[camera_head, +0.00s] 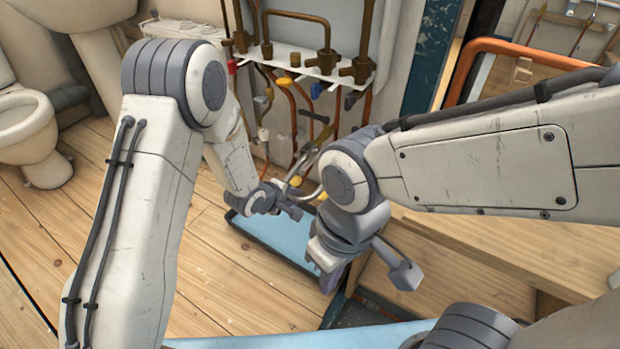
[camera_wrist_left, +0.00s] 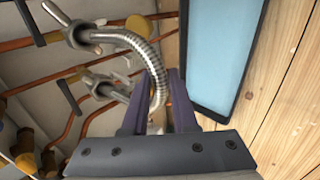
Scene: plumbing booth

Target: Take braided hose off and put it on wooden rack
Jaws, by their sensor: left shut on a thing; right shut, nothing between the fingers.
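The braided hose (camera_wrist_left: 140,50) is a silvery, ribbed, curved tube in the left wrist view. Its far end meets a metal fitting (camera_wrist_left: 75,35) by the copper pipes. My left gripper (camera_wrist_left: 158,108) is shut on the hose's near part, which passes between the dark fingers. In the head view, my left gripper (camera_head: 292,208) is in front of the pipework, and the hose (camera_head: 312,192) shows as a small curve beside it. My right gripper (camera_head: 332,278) is shut and empty, pointing down. I cannot tell surely which wooden structure is the rack; a wooden bench-like unit (camera_head: 480,250) stands at the right.
Copper pipes and valves hang under a white manifold plate (camera_head: 318,66). A blue tray with a dark rim (camera_head: 270,243) lies on the wooden floor below my grippers and also shows in the left wrist view (camera_wrist_left: 215,60). A toilet (camera_head: 30,135) stands at the left.

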